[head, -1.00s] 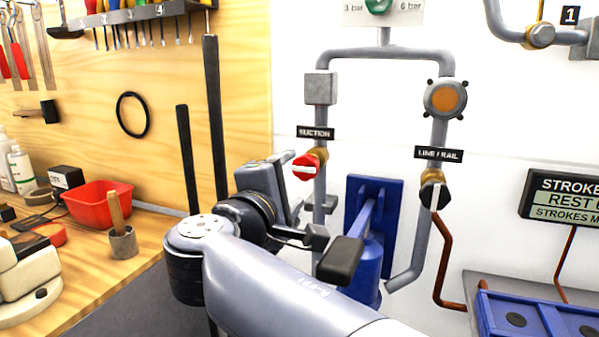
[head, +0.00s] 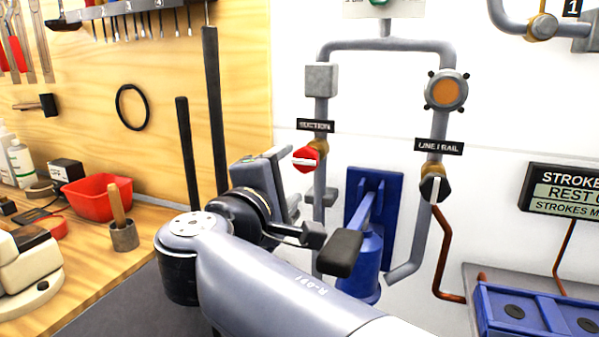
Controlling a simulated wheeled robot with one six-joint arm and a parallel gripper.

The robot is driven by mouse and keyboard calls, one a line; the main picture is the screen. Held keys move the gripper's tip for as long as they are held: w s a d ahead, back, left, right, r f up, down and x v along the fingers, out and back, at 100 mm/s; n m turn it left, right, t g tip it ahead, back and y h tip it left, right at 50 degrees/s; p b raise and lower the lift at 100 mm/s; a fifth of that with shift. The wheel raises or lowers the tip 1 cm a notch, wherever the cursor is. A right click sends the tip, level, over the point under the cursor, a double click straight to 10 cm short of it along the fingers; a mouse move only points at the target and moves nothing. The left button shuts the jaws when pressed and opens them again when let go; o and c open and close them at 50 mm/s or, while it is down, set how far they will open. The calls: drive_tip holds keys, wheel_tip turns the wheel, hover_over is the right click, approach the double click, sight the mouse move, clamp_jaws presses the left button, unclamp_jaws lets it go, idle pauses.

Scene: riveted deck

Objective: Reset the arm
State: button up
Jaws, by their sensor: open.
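My gripper (head: 318,216) is open at the end of my arm, left of the blue hand pump and in front of the grey suction pipe. Nothing shows between its fingers. The blue pump (head: 371,255) stands by the white wall, and its lever ends in a black grip (head: 342,253) just right of the lower finger. The grip and the finger look close; I cannot tell if they touch. My forearm hides the pump's lower left.
The red-handled suction valve (head: 305,160) is just above my gripper. The black line/rail valve (head: 434,188) is to the right. A wooden bench (head: 85,265) with a red bin (head: 98,198) is at left. A blue crate (head: 535,312) stands lower right.

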sight(304, 162)
drive_tip(key=x, duration=0.8)
drive_tip(key=shift+w+d, duration=0.15)
drive_tip(key=shift+w, duration=0.25)
drive_tip(key=shift+s, duration=0.1)
